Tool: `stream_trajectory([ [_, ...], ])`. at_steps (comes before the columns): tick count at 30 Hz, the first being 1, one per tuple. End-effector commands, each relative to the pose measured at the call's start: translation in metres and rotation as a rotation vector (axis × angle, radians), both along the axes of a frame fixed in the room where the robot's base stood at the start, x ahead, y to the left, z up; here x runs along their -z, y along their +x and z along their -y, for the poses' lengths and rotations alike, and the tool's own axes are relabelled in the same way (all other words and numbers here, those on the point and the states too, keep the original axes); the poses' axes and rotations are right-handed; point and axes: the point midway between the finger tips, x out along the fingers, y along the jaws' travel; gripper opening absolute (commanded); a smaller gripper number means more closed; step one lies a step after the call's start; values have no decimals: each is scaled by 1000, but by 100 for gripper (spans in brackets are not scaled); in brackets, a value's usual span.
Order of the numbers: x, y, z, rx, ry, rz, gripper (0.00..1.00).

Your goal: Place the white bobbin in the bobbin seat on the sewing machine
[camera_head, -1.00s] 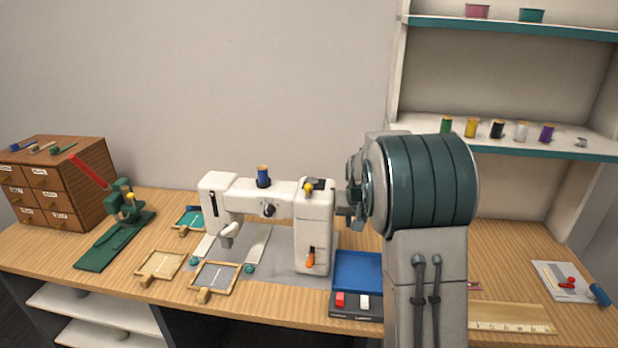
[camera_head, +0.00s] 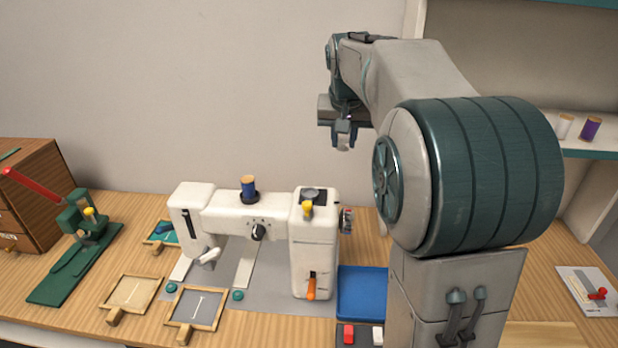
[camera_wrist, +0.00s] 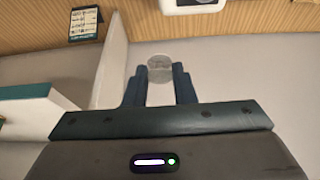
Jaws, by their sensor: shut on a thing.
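The white sewing machine (camera_head: 315,235) stands on the bench, left of my arm in the head view. A dark plate with a grey round part (camera_head: 312,194) is on its top right, beside a yellow knob; I cannot tell if this is the bobbin seat. My gripper (camera_head: 344,142) is raised in the air, above and a little right of the machine's right end. In the wrist view my gripper (camera_wrist: 160,78) is shut on a pale, short round piece, the white bobbin (camera_wrist: 160,66), held between the fingertips. The bobbin is small and barely distinct in the head view.
A blue spool (camera_head: 249,187) stands upright on the machine. A blue tray (camera_head: 362,290) lies right of it. Wooden frames (camera_head: 134,292) and a green tool with a red lever (camera_head: 80,255) are to the left. A shelf (camera_head: 580,145) with spools is at right.

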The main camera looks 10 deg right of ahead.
Motion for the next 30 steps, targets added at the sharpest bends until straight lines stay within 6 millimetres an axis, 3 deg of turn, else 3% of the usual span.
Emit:
stream_trajectory([
  [1,7,-2,-15,-9,0,-2,3],
  [6,29,-4,-50,-5,0,-2,3],
  [12,44,-6,-74,-1,0,0,3],
  [22,82,-7,-76,1,0,-2,3],
  [30,86,-6,-76,2,0,1,3],
])
